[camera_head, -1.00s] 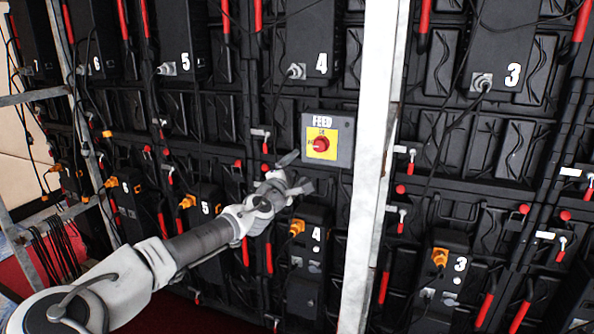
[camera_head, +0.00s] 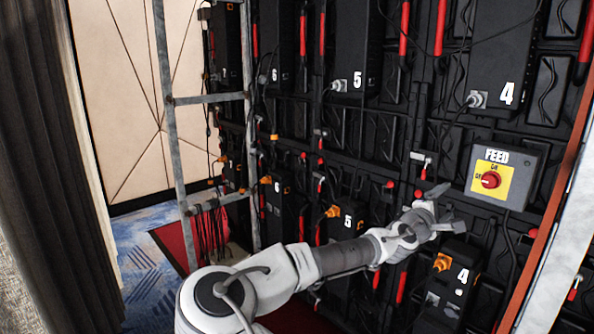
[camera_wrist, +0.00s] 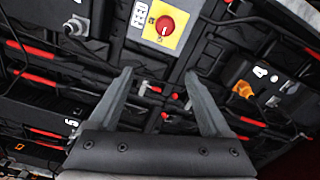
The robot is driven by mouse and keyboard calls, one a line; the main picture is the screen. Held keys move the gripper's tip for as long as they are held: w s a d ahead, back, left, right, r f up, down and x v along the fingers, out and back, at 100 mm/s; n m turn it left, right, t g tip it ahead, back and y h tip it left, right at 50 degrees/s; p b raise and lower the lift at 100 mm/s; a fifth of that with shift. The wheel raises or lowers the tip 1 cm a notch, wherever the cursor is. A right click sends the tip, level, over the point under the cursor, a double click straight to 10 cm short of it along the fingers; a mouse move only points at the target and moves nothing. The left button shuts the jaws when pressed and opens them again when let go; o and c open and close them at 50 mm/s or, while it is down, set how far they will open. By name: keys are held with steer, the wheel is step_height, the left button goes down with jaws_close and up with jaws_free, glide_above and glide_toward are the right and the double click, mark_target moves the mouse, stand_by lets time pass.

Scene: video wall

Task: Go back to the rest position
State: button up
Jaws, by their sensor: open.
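My gripper (camera_head: 446,211) is at the end of my outstretched arm, in front of the black video wall, below and left of the grey FEED box (camera_head: 517,160). The box carries a yellow plate with a red knob (camera_head: 490,180). In the wrist view my gripper (camera_wrist: 158,88) has its two fingers spread wide, with nothing between them. The red knob (camera_wrist: 165,25) shows beyond the fingers, near the top, apart from them.
Black units numbered 4 (camera_head: 502,50) to 7 line the wall, with hanging cables and red handles. A metal ladder frame (camera_head: 170,105) stands at left centre, a white upright (camera_head: 565,260) at right. A dark curtain (camera_head: 45,150) hangs left, beside blue patterned floor (camera_head: 150,265).

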steer(key=s+d+f+m+g+y+p, duration=0.1)
steer(key=s+d+f+m+g, duration=0.15)
steer(key=s+f, duration=0.2)
steer(key=s+d+f+m+g+y, duration=0.1)
steer(key=s+d+f+m+g, duration=0.15)
steer(key=f+m, duration=0.2)
steer(key=s+a+f+m+g+y+p, duration=0.2)
steer(key=s+a+f+m+y, duration=0.1)
steer(key=s+a+f+y, duration=0.25)
steer(key=s+a+r+m+y+p, duration=0.1)
steer(key=s+a+r+y, duration=0.25)
steer(key=a, duration=0.35)
steer(key=s+a+r+m+y+p, duration=0.1)
steer(key=s+a+r+y, duration=0.1)
steer(key=s+a+r, duration=0.4)
steer(key=s+a+r+p, duration=0.1)
steer(key=s+a+r, duration=0.3)
steer(key=s, duration=0.3)
steer(key=s+a+r, duration=0.4)
steer(key=s, duration=0.3)
steer(key=shift+a+r+t+p, duration=0.3)
steer(key=shift+p, duration=0.1)
